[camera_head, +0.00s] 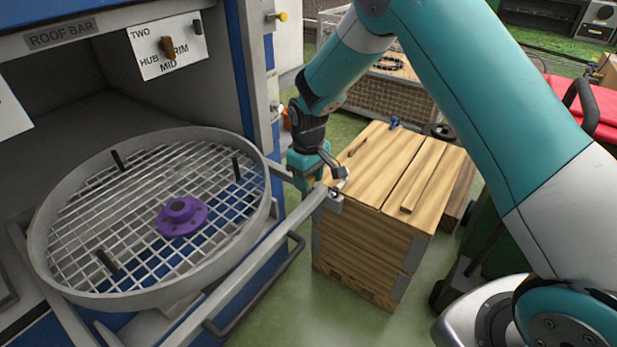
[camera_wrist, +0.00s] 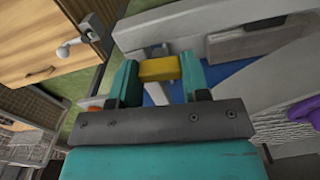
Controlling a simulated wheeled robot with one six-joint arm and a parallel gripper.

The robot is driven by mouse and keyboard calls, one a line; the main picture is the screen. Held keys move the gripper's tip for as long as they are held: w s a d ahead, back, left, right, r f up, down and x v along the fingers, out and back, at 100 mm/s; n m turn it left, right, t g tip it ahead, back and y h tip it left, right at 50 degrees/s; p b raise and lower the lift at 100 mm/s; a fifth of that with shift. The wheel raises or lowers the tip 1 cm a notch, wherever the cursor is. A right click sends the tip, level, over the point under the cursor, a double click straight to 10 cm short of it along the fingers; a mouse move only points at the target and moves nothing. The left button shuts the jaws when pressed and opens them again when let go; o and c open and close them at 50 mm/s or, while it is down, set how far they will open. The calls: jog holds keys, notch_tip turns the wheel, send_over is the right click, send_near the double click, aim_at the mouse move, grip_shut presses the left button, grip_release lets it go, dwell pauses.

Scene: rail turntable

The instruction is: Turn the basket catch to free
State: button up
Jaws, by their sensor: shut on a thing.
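The round grey basket (camera_head: 42,235) has a wire-grid floor and stands out in front of the blue cabinet. A purple flanged part (camera_head: 182,216) lies in it, and its edge also shows in the wrist view (camera_wrist: 303,112). My gripper (camera_head: 304,180) is at the basket's right, low beside the rail frame. In the wrist view my gripper's teal fingers (camera_wrist: 157,77) are shut on a yellow tab (camera_wrist: 159,69), which seems to be the catch handle. The tab sits on a grey metal stem. In the head view my gripper hides the tab, so its turn position cannot be told there.
A grey rail (camera_head: 262,247) runs out from the cabinet, ending by a wooden crate (camera_head: 370,235) close right of my gripper. A selector plate (camera_head: 168,47) is on the cabinet. A wire-sided cart (camera_head: 385,102) stands behind.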

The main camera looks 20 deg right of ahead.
jog(key=shift+w+n, duration=0.1)
jog(key=shift+n, duration=0.4)
jog(key=o, duration=0.9)
notch_tip(320, 180, up, 18)
jog(key=shift+f+b, duration=0.25)
jog(key=shift+b, duration=0.45)
